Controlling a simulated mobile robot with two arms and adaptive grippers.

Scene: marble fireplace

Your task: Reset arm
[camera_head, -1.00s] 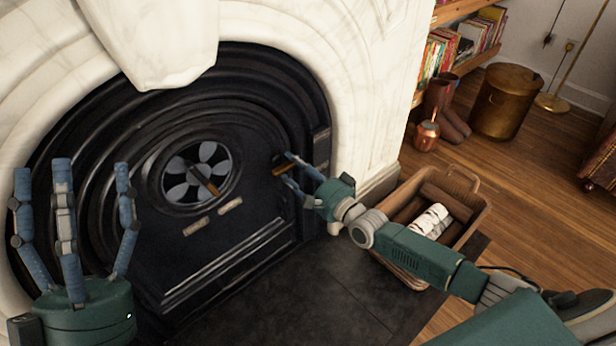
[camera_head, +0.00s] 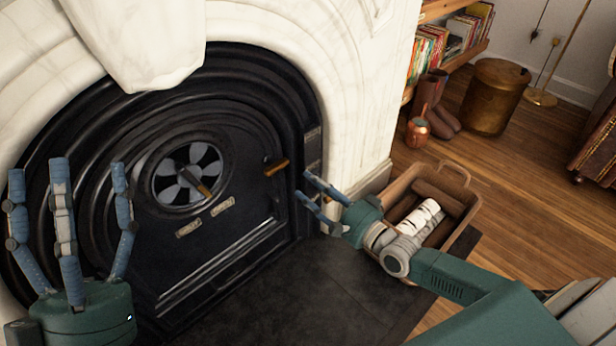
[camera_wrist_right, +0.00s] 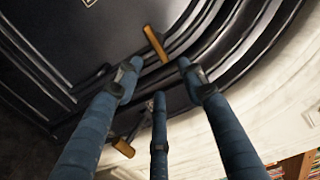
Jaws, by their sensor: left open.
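My left gripper (camera_head: 72,225) stands at the lower left of the head view with its fingers up, spread and empty, in front of the stove. My right gripper (camera_head: 318,198) is open and empty, to the right of the black stove door (camera_head: 220,220) and clear of its wooden-ended handle (camera_head: 277,167). In the right wrist view its spread fingers (camera_wrist_right: 160,100) point toward the door. The handle shows beyond the fingertips there (camera_wrist_right: 156,43). A second wooden handle end (camera_wrist_right: 123,147) shows lower left in that view.
A white marble surround (camera_head: 360,110) frames the stove. A copper pot (camera_head: 417,132), boots (camera_head: 440,115) and a brass bin (camera_head: 494,97) stand further back. Wooden floor lies open at right.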

